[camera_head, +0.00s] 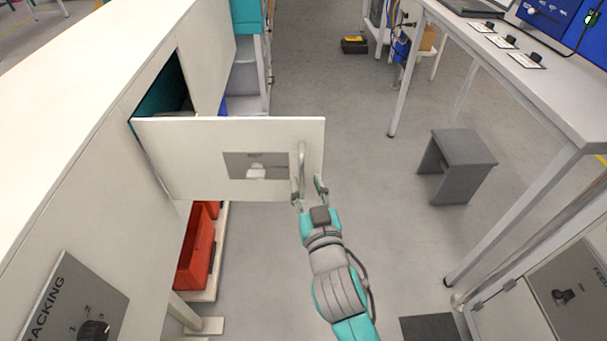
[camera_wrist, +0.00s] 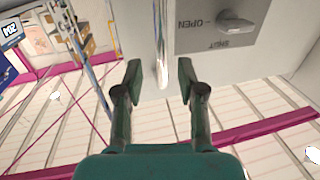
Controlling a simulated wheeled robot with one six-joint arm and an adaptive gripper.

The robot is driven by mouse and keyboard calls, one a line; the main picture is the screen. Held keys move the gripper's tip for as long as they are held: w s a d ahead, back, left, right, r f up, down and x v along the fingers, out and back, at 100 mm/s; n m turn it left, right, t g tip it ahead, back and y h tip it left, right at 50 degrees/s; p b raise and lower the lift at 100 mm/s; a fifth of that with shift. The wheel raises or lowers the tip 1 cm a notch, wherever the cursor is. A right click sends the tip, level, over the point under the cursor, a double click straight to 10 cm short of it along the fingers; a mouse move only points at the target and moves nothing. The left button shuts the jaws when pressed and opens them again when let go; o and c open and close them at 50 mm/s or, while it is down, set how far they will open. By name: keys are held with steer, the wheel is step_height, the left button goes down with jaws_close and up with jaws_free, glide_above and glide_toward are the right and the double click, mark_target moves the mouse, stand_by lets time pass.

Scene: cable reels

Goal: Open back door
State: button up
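The white door (camera_head: 200,140) stands swung out from the long white cabinet (camera_head: 100,90), with a dark opening behind it. Its vertical metal bar handle (camera_head: 301,158) is near the door's free edge. My gripper (camera_head: 308,186) is at the handle's lower end, fingers apart. In the wrist view, the handle (camera_wrist: 161,40) runs down between the two open fingertips (camera_wrist: 160,72), with a gap on each side. A grey plate (camera_wrist: 215,25) marked OPEN and SHUT, with a knob, is on the door beside the handle.
A red bin (camera_head: 196,250) sits on a low shelf under the cabinet. A grey stool (camera_head: 456,160) and a white workbench (camera_head: 535,85) stand to the right. A yellow-black case (camera_head: 355,44) lies farther back.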

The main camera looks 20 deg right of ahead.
steer(key=s, duration=0.7)
steer(key=shift+a, duration=0.4)
steer(key=shift+s, duration=0.1)
steer(key=s+f+n+g+y, duration=0.1)
steer(key=s+f+n+y, duration=0.1)
steer(key=s+f, duration=0.5)
steer(key=s+d+f+g, duration=0.1)
steer(key=s+d+f, duration=0.1)
steer(key=s, duration=1)
steer(key=s+d+f+g, duration=0.1)
steer(key=s+d+f, duration=0.1)
steer(key=s, duration=1)
steer(key=shift+s+f+m, duration=0.3)
steer(key=shift+f+m, duration=0.1)
steer(key=shift+f, duration=0.5)
